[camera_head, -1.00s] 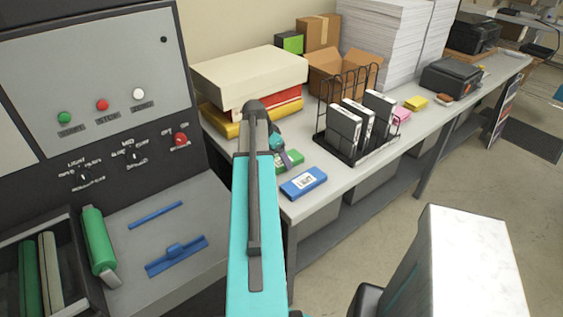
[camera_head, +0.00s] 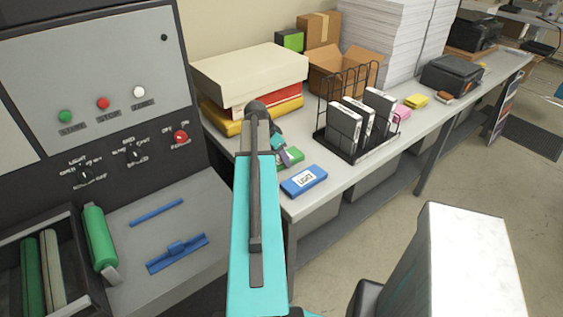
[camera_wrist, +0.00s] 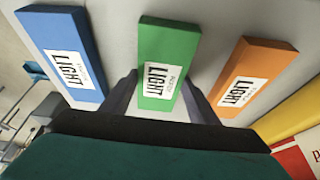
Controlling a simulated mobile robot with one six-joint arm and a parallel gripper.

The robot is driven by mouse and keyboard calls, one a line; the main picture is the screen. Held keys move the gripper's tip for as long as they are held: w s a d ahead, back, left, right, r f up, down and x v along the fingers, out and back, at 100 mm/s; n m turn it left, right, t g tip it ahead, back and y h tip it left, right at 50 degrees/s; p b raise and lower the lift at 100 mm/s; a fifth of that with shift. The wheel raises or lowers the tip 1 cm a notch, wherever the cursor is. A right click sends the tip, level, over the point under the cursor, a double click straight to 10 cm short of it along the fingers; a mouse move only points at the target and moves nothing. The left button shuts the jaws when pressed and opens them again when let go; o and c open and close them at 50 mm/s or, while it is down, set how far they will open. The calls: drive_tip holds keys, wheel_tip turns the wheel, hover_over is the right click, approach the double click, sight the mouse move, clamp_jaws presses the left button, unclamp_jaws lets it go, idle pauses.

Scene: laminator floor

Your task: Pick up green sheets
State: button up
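The green pack of sheets (camera_wrist: 162,68), with a white "LIGHT" label, lies on the table in the middle of the wrist view. In the head view only part of the green pack (camera_head: 294,156) shows past my arm. My gripper (camera_wrist: 165,90) is open, with one dark finger on each side of the near part of the green pack. Whether the fingers touch it I cannot tell. The body of my gripper hides the pack's near surroundings in the wrist view.
A blue "LIGHT" pack (camera_wrist: 64,55) lies left of the green one and an orange pack (camera_wrist: 247,85) lies right. Yellow and red packs under a large cream box (camera_head: 248,72) are close behind. A black wire rack (camera_head: 350,148) with binders stands to the right.

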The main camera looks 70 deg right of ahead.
drive_tip(key=c, duration=0.4)
drive_tip(key=shift+r, duration=0.25)
drive_tip(key=shift+r+b, duration=0.95)
drive_tip(key=shift+r, duration=0.4)
drive_tip(key=s+a+b, duration=0.1)
drive_tip(key=s+a, duration=0.1)
drive_tip(key=s, duration=0.2)
drive_tip(key=s+a+r+b, duration=0.1)
drive_tip(key=s+a+b, duration=0.1)
drive_tip(key=s, duration=0.3)
drive_tip(key=s+a+r+b, duration=0.1)
drive_tip(key=s+a, duration=0.2)
drive_tip(key=s, duration=0.2)
drive_tip(key=shift+a+b, duration=0.3)
drive_tip(key=shift+a, duration=0.1)
